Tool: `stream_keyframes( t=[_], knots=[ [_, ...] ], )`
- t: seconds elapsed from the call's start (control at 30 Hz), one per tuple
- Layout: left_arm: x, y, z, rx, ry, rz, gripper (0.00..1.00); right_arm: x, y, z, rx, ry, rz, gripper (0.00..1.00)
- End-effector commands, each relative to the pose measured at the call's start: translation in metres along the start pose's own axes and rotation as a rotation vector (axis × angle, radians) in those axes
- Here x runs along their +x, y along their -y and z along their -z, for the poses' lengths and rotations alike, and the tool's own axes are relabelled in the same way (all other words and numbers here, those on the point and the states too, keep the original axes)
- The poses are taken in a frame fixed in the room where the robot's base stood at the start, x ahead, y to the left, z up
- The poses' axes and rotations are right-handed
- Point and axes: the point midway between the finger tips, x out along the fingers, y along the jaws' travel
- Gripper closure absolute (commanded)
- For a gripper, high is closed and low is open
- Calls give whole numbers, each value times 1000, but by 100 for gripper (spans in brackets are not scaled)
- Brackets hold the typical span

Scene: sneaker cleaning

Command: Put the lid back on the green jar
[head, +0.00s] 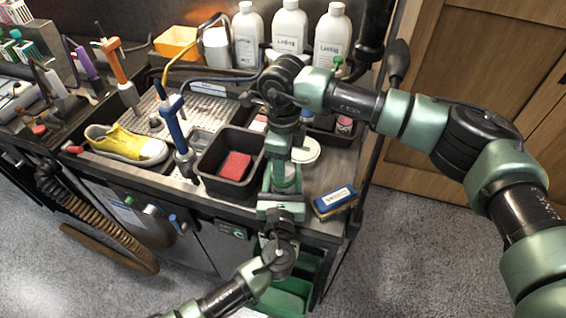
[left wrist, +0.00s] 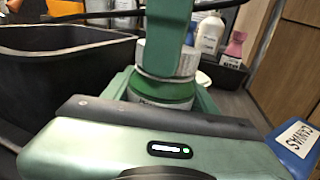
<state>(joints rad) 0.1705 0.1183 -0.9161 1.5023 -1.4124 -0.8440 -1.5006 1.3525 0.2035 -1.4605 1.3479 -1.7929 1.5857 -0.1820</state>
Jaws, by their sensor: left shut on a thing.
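The green jar (left wrist: 163,92) stands upright between the fingers of my left gripper (head: 284,186), which is shut on it at the worktop's front edge. The jar has a green band and a pale lower part. My right gripper (head: 284,150) points straight down from above the jar. In the left wrist view a whitish ridged lid (left wrist: 187,62) shows on both sides of my right gripper's finger (left wrist: 166,40), just over the jar. The gripper appears shut on this lid; its far finger is hidden. I cannot tell whether lid and jar touch.
A black bin (head: 212,165) with a red sponge (head: 236,166) stands left of the jar. A white round dish (head: 306,150) lies behind it to the right. A blue brush (head: 334,200) lies at the front right corner. White bottles (head: 290,30) stand at the back.

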Motion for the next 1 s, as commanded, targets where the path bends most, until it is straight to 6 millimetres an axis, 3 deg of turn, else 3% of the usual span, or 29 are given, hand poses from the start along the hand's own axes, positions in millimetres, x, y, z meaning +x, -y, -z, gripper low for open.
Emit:
stream_keyframes(
  t=[0.13, 0.27, 0.3, 0.37, 0.4, 0.77, 1.0],
  knots=[
    [0, 0, 1, 1, -1, 0, 100, 0, 0, 0, 270, 2, -1, 100],
    [0, 0, 1, 1, -1, 0, 100, 0, 0, 0, 267, 1, 0, 100],
    [0, 0, 1, 1, -2, 0, 100, 0, 0, 0, 267, 1, 0, 49],
    [0, 0, 1, 1, -2, 0, 100, 0, 0, 0, 266, 1, 0, 32],
    [0, 0, 1, 1, -1, 0, 100, 0, 0, 0, 266, 1, 0, 30],
    [0, 0, 1, 1, -1, 0, 100, -4, 0, 0, 265, 2, 1, 30],
    [0, 0, 1, 1, -1, 0, 100, -33, 1, 0, 265, 2, 3, 30]
  ],
)
